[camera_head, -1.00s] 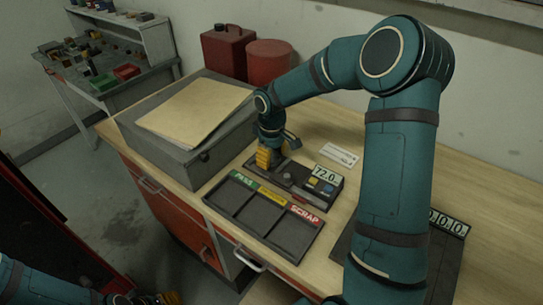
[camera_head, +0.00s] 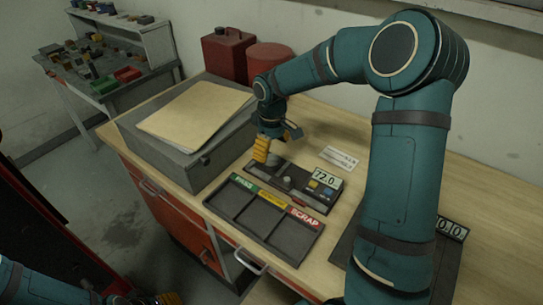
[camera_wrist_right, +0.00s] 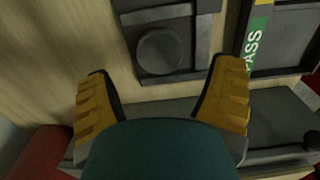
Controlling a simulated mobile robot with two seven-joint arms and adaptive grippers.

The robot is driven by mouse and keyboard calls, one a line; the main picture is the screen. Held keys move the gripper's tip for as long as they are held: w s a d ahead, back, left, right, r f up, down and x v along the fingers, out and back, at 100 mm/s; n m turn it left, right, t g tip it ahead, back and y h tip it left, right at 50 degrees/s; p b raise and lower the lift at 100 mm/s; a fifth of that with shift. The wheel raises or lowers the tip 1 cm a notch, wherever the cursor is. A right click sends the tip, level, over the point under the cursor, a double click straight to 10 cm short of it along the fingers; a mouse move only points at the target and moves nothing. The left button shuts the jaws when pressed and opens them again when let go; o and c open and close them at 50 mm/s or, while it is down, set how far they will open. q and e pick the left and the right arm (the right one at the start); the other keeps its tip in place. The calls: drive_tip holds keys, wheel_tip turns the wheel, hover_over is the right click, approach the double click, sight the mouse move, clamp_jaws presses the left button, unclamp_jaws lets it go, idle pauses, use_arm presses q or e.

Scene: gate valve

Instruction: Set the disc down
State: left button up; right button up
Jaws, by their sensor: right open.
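A round grey disc (camera_wrist_right: 160,50) lies flat on the dark square end of the gauge in the right wrist view. In the head view only a little of the disc (camera_head: 273,160) shows beside the yellow finger. My right gripper (camera_head: 265,149) is over that left end of the gauge (camera_head: 300,184), whose display reads 72.0. In the wrist view its yellow fingers (camera_wrist_right: 165,72) are spread wide, apart from the disc, with nothing between them. My left gripper (camera_head: 163,299) is at the bottom edge, mostly cut off, and its opening is hidden.
A sorting tray (camera_head: 232,226) with PASS, a yellow-labelled and SCRAP compartments lies in front of the gauge; its compartments look empty. A grey box (camera_head: 192,167) with a folder stands left. Red containers (camera_head: 228,54) stand behind. A white label card (camera_head: 339,158) lies right.

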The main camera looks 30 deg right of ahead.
sight(272, 160)
wheel_tip(272, 160, up, 8)
drive_tip(key=shift+f+p, duration=0.2)
drive_tip(key=shift+p, duration=0.25)
